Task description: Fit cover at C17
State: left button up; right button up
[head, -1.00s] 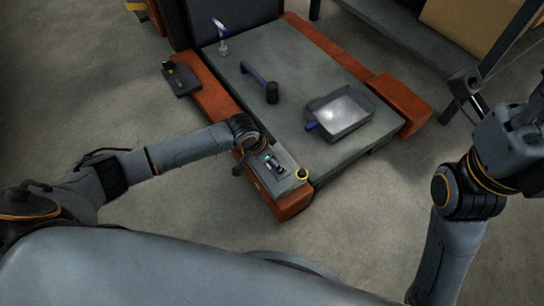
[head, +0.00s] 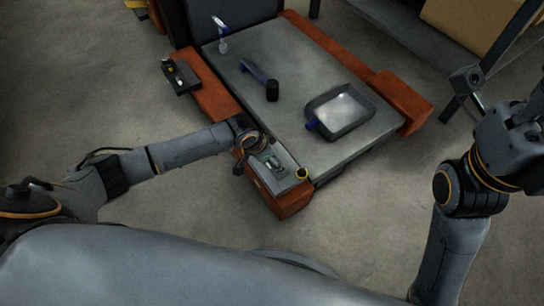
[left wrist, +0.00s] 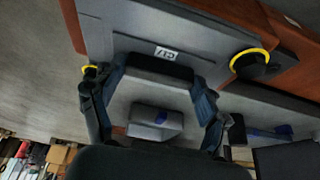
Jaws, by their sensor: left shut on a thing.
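My left gripper (head: 264,158) is over the grey panel at the near end of the orange-sided bench. In the left wrist view its two fingers (left wrist: 158,82) are closed on the sides of a dark grey block, which I take to be the cover (left wrist: 155,68). The block lies just below the white C17 label (left wrist: 166,53) on the grey panel (left wrist: 190,32). I cannot tell whether it is seated or held just above the panel. My right gripper (head: 530,118) is at the right edge of the head view, away from the bench; its fingers are unclear.
A yellow-ringed black knob (left wrist: 252,62) is beside the label. On the bench top (head: 300,75) are a grey pan (head: 341,112), a blue-handled tool (head: 260,77) and a small bottle (head: 222,45). The floor in front is clear.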

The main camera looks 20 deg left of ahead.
pick_arm(q)
jog(key=shift+r, duration=0.1)
jog(key=o, duration=1.5)
jog(key=shift+c, duration=0.2)
